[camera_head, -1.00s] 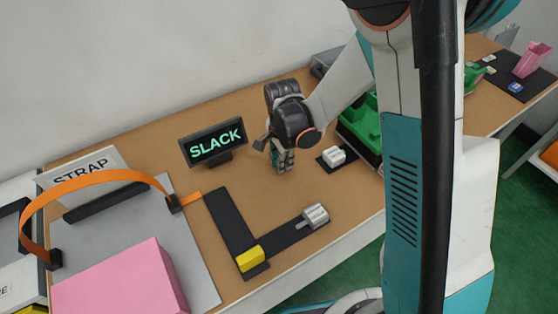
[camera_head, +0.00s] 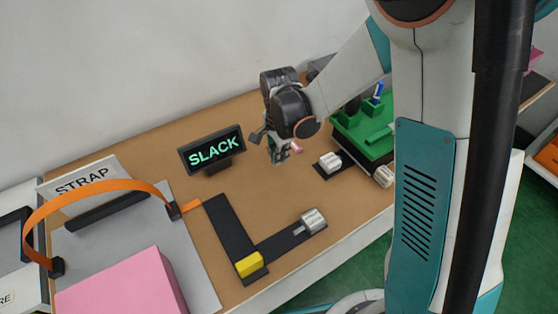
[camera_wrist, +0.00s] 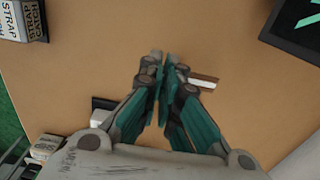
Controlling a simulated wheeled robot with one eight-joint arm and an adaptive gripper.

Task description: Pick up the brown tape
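My gripper (camera_head: 278,160) points down over the bare tabletop, between the SLACK sign and a small white block. In the wrist view my gripper (camera_wrist: 166,62) has its fingers drawn together, with nothing visible held between them. Just right of the fingers there lies a small brown-and-white strip (camera_wrist: 205,80), partly hidden by the right finger. I cannot tell for sure whether it is the brown tape. In the head view a small pinkish piece (camera_head: 297,148) shows beside the fingers; it may be the same thing. No other brown tape is clear.
The SLACK sign (camera_head: 212,150) stands left of my gripper. A white block (camera_head: 330,161) on a dark pad and a green fixture (camera_head: 365,135) stand to the right. An orange strap (camera_head: 95,178), a pink block (camera_head: 122,285) and a yellow-ended lever fixture (camera_head: 249,264) are at front left.

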